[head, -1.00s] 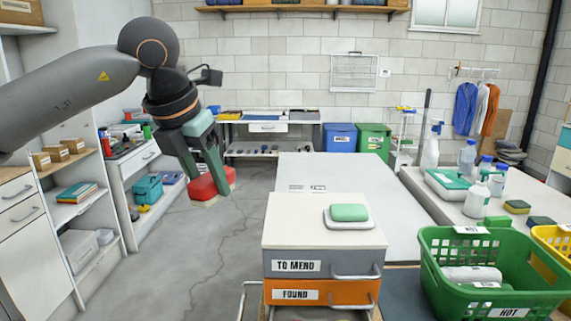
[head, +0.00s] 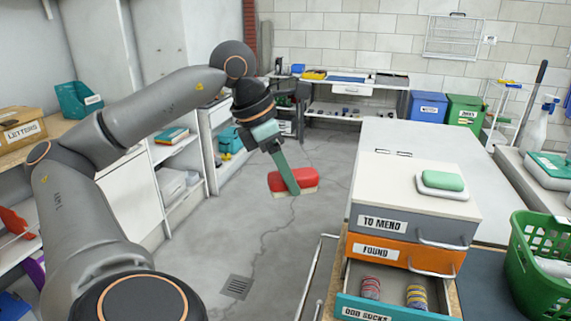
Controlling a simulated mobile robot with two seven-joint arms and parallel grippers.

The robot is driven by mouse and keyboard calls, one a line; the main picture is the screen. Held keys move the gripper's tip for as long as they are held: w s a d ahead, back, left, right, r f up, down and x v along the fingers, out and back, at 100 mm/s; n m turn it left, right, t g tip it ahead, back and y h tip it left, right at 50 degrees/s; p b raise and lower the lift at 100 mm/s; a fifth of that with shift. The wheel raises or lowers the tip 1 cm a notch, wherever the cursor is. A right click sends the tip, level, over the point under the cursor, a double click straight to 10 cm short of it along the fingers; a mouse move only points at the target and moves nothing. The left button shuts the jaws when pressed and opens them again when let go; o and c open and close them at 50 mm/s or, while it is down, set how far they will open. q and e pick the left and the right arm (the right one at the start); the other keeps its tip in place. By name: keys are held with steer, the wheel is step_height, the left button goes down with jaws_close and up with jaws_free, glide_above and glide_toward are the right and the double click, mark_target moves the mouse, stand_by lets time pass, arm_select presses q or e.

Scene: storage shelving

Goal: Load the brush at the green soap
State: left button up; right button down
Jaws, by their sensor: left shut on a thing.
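The green soap (head: 442,180) lies on a white dish (head: 443,191) on top of the drawer unit, right of centre in the head view. My left gripper (head: 291,182) is shut on a red brush (head: 308,179) with a pale underside. It holds the brush in the air over the floor, to the left of the drawer unit and well apart from the soap. The brush's lower side faces down, and a finger covers part of its front. My right gripper is not in view.
The drawer unit (head: 380,225) has an open bottom drawer (head: 392,281) with rolled socks. A green basket (head: 535,255) stands to its right. A pale table (head: 425,145) lies behind it. Shelves (head: 180,190) line the left. The floor between is clear.

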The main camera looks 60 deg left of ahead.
arm_select(q)
steer(key=shift+s+d+f+m, duration=0.15)
steer(key=shift+f+m, duration=0.45)
steer(key=shift+f, duration=0.05)
steer(key=shift+d+f+m+h, duration=0.1)
steer(key=shift+f+m+h, duration=0.1)
steer(key=shift+m+h, duration=0.1)
